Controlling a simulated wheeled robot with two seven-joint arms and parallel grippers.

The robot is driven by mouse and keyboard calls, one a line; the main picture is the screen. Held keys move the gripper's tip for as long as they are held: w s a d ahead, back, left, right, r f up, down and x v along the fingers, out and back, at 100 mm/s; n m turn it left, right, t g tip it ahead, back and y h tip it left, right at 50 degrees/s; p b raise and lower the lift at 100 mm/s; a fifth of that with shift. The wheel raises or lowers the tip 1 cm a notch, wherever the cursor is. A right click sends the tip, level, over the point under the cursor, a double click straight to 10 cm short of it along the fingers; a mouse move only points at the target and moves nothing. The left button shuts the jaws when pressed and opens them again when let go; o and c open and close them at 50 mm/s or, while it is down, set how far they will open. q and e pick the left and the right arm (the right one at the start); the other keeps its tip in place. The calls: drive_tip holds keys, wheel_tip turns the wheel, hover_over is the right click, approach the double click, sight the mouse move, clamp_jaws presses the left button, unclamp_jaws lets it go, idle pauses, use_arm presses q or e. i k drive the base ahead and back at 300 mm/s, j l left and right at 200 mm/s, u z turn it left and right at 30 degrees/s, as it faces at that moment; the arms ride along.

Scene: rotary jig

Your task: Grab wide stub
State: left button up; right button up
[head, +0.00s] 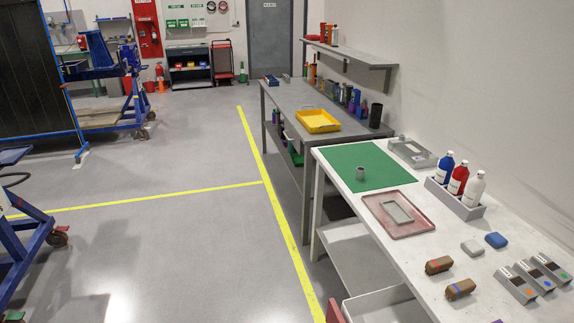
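A short grey hollow cylinder (361,173), which looks like the wide stub, stands upright on the green mat (345,155) near the mat's front edge. A smaller grey piece (401,138) shows at the back corner of a grey tray (425,163) behind the mat; its shape is too small to tell. Neither of my grippers is in view.
The white table (410,258) also bears a reddish tray (377,212) holding a grey frame, a grey rack (435,188) with three bottles, brown blocks (438,265) and labelled boxes (515,284). A yellow tray (317,128) sits on the farther grey table. Open floor lies left.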

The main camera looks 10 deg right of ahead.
sight(360, 175)
drive_tip(key=i+j+u, duration=0.25)
drive_tip(key=i+j, duration=0.2)
drive_tip(key=i, duration=0.25)
drive_tip(key=i+j+u, duration=0.15)
drive_tip(key=i, duration=0.25)
drive_tip(key=i+z, duration=0.4)
drive_tip(key=i, duration=0.25)
drive_tip(key=i+j+z, duration=0.2)
drive_tip(key=i+z, duration=0.25)
drive_tip(key=i, duration=0.2)
